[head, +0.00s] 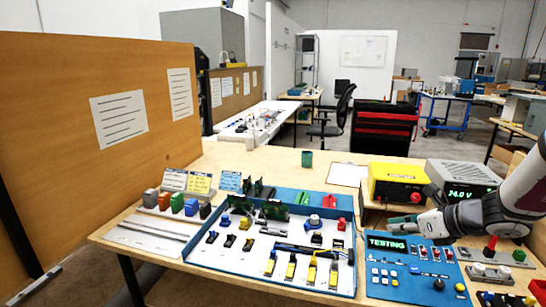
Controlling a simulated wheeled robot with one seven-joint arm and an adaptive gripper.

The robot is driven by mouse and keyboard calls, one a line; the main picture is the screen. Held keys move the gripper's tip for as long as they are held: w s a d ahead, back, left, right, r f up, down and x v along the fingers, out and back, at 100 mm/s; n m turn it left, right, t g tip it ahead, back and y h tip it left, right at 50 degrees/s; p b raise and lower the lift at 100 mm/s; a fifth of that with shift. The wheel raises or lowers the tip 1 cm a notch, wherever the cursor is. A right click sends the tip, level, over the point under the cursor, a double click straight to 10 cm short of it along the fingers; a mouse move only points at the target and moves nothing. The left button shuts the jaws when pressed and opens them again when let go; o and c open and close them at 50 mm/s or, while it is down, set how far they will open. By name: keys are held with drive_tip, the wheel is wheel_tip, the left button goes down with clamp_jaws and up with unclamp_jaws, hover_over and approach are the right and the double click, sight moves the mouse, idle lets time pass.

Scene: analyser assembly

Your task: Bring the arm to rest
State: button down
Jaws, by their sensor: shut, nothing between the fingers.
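My gripper (392,225) is at the right in the head view, at the end of my white and grey arm that comes in from the right edge. Its fingers point left and it holds nothing. It is over the back edge of a blue test panel (401,279), whose screen reads "TESTING" and partly shows beneath it. Whether it touches anything below cannot be told. The wooden workbench (250,157) spreads under the arm.
A blue tray (175,263) with several small parts lies left of the panel. A yellow box (399,170) and a grey meter (460,174) reading "24.0 V" stand behind my gripper. A green cup (307,159) stands at the back. A wooden partition (60,150) borders the left.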

drive_tip(key=s+a+r+n+g+p, duration=0.1)
drive_tip(key=s+a+r+n+g, duration=0.1)
drive_tip(key=s+a+r+n, duration=0.45)
drive_tip(key=s+a+r+n+g+p, duration=0.15)
drive_tip(key=s+a+r+n, duration=0.25)
drive_tip(key=s+a+n, duration=0.45)
drive_tip(key=s+d+r+n+h+p, duration=0.1)
drive_tip(key=s+r+n+h, duration=0.1)
drive_tip(key=s+n, duration=0.6)
drive_tip(key=s+d+r+n+g+h+p, duration=0.1)
drive_tip(key=s+r+n+h, duration=0.2)
drive_tip(key=s+n, duration=0.5)
drive_tip(key=s, duration=0.3)
drive_tip(key=shift+s+d+r, duration=0.15)
drive_tip(key=shift+s, duration=0.25)
